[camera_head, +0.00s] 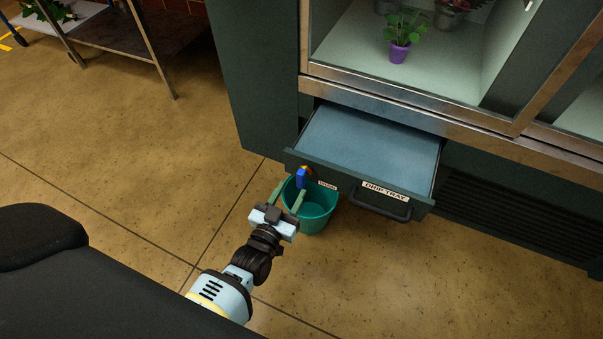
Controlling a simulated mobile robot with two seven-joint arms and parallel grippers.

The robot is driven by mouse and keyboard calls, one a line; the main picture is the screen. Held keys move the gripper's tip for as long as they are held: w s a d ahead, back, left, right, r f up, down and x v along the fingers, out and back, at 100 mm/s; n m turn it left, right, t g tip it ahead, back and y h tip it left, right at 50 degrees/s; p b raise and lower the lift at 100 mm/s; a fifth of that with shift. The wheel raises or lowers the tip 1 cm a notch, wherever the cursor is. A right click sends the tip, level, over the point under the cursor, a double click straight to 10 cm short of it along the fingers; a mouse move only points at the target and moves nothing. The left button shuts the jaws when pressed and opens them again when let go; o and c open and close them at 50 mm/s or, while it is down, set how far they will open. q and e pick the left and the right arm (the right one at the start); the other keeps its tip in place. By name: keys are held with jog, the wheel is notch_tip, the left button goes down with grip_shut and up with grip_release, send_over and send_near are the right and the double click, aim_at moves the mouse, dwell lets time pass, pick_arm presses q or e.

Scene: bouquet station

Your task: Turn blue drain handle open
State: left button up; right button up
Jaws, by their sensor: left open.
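The blue drain handle (302,178) is on the front left of the pulled-out drip tray drawer (370,147), with a bit of brass-coloured metal at its top. A small label, too small to read surely, is beside it. My left gripper (289,193) is open, its two greenish fingers pointing up toward the handle. The fingertips are just below and left of the handle in this view. I cannot tell whether they touch it. My right gripper is not in view.
A teal bucket (318,209) stands on the floor below the handle, partly behind my left gripper. The drawer's dark pull (381,207) is to the right. A display cabinet (270,75) holds a purple-potted plant (399,52). A metal table (125,35) stands back left. Much of the floor is clear.

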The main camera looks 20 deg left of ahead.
aim_at(300, 177)
pick_arm(q)
jog(key=w+b, duration=0.1)
jog(key=w, duration=0.5)
jog(key=shift+d+f+b, duration=0.1)
jog(key=shift+b, duration=0.3)
jog(key=shift+w, duration=0.6)
jog(key=shift+c, duration=0.4)
grip_shut()
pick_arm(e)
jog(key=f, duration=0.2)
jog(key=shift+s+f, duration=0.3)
